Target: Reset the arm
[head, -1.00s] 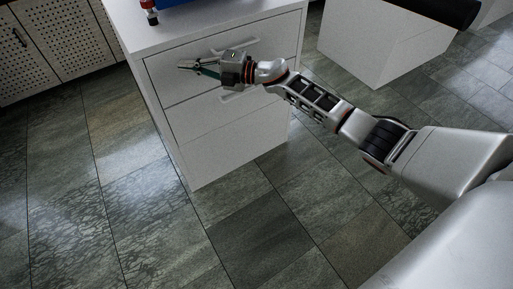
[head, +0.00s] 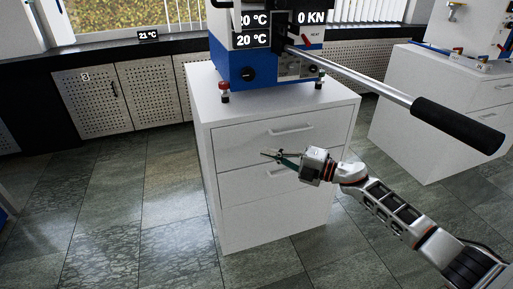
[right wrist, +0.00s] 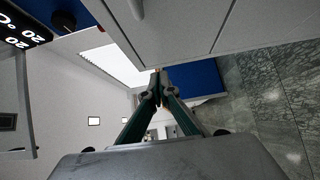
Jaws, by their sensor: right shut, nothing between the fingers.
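My right arm (head: 400,212) comes in from the lower right of the head view. My right gripper (head: 266,153) is in front of the white drawer cabinet and points left. Its fingers are shut with nothing between them. In the right wrist view the two fingers (right wrist: 157,80) meet at their tips, and the cabinet's drawer fronts (right wrist: 185,25) show along the top. I cannot tell from the head view how far the fingertips are from the drawer front. My left gripper is in neither view.
The white cabinet (head: 235,205) carries a blue and white press (head: 255,68) with a long black-handled lever (head: 455,125) reaching out to the right. A second white cabinet (head: 405,130) stands at the right. Perforated wall cabinets (head: 150,90) line the back. The floor (head: 130,235) at the left is clear.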

